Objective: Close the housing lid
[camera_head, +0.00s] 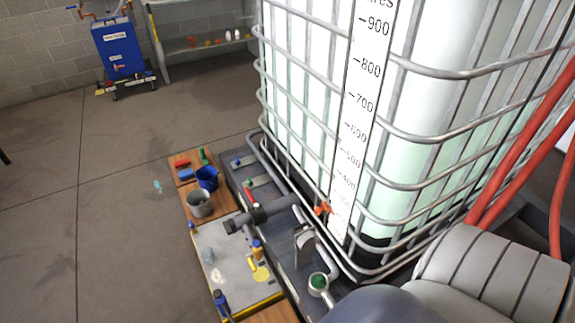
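No part that I can name for certain as the housing lid shows. A small round grey fitting (319,283) with a green inside stands near the foot of the tank, at the lower middle. A pale upright plate-like part (304,246) rises just behind it; I cannot tell whether it is a lid. A dark grey pipe with a valve (262,212) runs out to the left of the tank, and an orange handle (323,208) sits near its tank end. Neither of my grippers is in view.
A large caged tank (300,100) with a volume scale fills the right side. Red hoses (520,150) hang at the far right. A blue bucket (207,178), a grey bucket (199,204) and bottles stand left of the tank. The floor (110,210) farther left is mostly clear.

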